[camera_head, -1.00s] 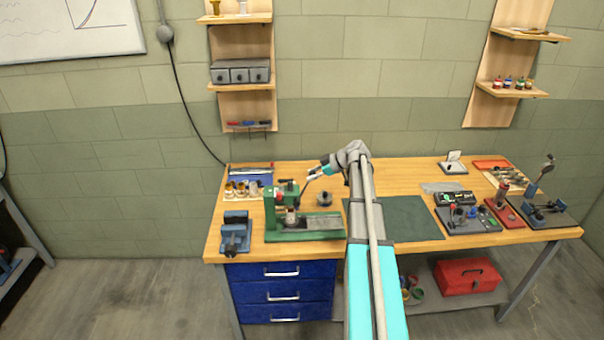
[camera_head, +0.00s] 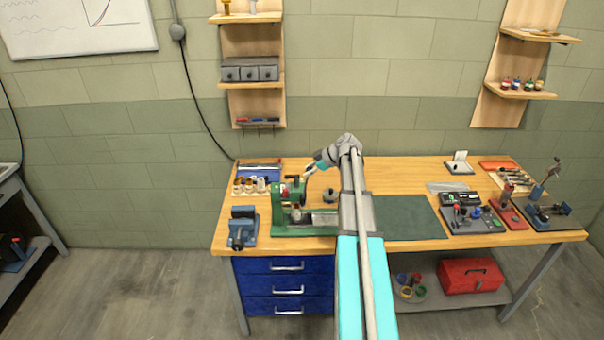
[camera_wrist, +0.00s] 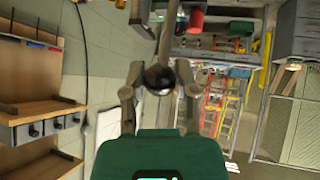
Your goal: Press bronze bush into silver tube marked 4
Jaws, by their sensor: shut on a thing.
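A green arbor press (camera_head: 305,222) stands at the left part of the wooden workbench. A small silver part (camera_head: 296,214) sits under its ram; I cannot read any mark on it or see a bronze bush there. My gripper (camera_head: 312,170) is beside the press's upper right, at its lever. In the wrist view my gripper (camera_wrist: 158,88) is shut on a dark round knob (camera_wrist: 158,77), which looks like the lever's end, with a rod running up from it. Several bronze and silver pieces (camera_head: 250,186) stand behind the press to the left; their numbers are too small to read.
A blue vise (camera_head: 243,228) stands left of the press. A dark round piece (camera_head: 330,195) lies behind the press, to its right. A dark green mat (camera_head: 405,222) is bare right of my arm. Tools and small fixtures (camera_head: 470,218) fill the bench's right end.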

